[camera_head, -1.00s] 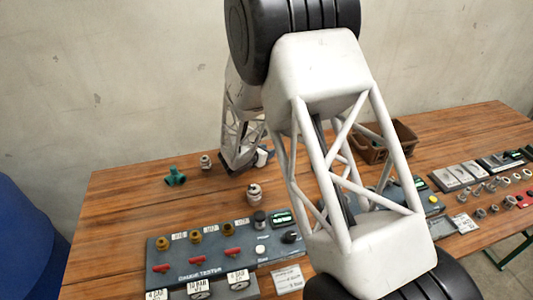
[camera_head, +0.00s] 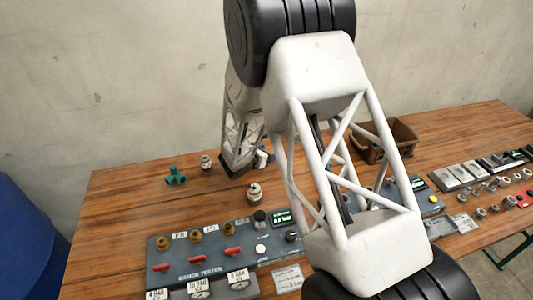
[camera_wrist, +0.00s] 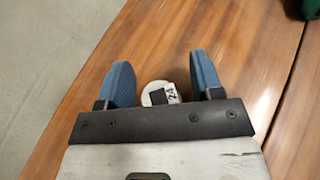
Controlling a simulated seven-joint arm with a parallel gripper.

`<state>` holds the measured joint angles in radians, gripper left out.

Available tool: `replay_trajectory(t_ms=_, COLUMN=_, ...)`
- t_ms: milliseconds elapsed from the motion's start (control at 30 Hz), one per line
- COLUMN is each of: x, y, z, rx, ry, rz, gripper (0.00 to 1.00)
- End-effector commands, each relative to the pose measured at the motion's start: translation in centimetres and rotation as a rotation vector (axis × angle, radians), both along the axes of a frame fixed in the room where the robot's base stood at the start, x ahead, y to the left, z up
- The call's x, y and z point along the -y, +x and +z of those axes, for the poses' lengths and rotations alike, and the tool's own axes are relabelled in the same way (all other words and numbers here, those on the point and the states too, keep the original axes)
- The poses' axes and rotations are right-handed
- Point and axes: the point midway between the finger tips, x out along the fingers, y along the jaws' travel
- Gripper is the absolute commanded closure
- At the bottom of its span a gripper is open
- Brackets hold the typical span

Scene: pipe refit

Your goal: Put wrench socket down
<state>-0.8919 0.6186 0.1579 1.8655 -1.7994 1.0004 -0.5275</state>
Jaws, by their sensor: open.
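The wrench socket (camera_wrist: 160,93) is a pale round piece with a dark patch and a label reading 24. In the wrist view it sits between the two blue fingers of my gripper (camera_wrist: 160,85), with a visible gap on each side. My gripper is open and does not clasp it. The wooden table (camera_wrist: 150,40) shows behind it; I cannot tell whether the socket rests fully on the wood. In the head view my gripper (camera_head: 263,156) is low over the back of the table, partly hidden by my arm, and the socket cannot be made out clearly there.
A gauge tester panel (camera_head: 205,255) lies in front. A brown bin (camera_head: 390,143) stands at the back right, with several small parts beyond. The table's back left is mostly clear.

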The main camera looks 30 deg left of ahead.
Motion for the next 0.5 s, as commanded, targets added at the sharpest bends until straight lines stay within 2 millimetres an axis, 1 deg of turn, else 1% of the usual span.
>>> replay_trajectory(t_ms=167, x=0.0, y=0.0, z=0.2, rx=0.000, ry=0.000, rz=0.000, gripper=0.40)
replay_trajectory(t_ms=267, x=-0.1, y=-0.3, z=0.4, rx=0.000, ry=-0.001, rz=0.001, gripper=0.40)
replay_trajectory(t_ms=367, x=-0.2, y=-1.0, z=0.7, rx=0.000, ry=0.000, rz=0.001, gripper=0.40)
replay_trajectory(t_ms=500, x=-0.5, y=-2.3, z=1.3, rx=0.001, ry=0.000, rz=0.001, gripper=0.40)
